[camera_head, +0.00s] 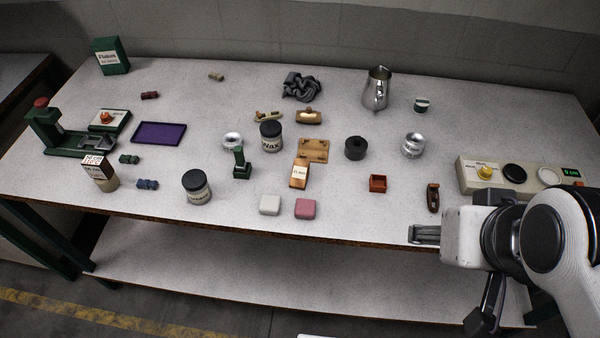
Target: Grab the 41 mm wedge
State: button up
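My gripper (413,234) is at the table's front edge on the right, pointing left, well apart from the block. Its fingers look grey and are seen side-on, so their opening is unclear. I see nothing held in it.
Pink (306,209) and pale (270,205) blocks lie in front of the wedge. A green stand (241,165) and lidded jars (271,137) (197,188) are to its left. A small orange-brown box (378,184) and a dark plane-like tool (433,198) lie between it and my gripper.

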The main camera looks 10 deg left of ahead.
jog(key=w+a+f+t+y, duration=0.1)
jog(key=w+a+t+y, duration=0.15)
jog(key=w+a, duration=0.9)
jog(key=m+t, duration=0.1)
jog(key=t, duration=0.1)
send_over(298, 166)
jog(key=s, duration=0.5)
notch_tip(298, 166, down, 11)
jog(key=f+h, duration=0.1)
jog(key=f, duration=0.1)
jog(key=f+t+h, duration=0.1)
jog(key=f, duration=0.1)
jog(key=s+a+f+t+h, duration=0.1)
jog(key=f, duration=0.2)
jog(key=shift+a+f+m, duration=0.1)
jog(key=shift+m, duration=0.2)
jog(key=shift+s+f+t+h, duration=0.5)
jog(key=shift+f+t+h, duration=0.05)
jog(key=shift+f+t, duration=0.1)
jog(key=shift+d, duration=0.2)
jog(key=shift+x, duration=1.3)
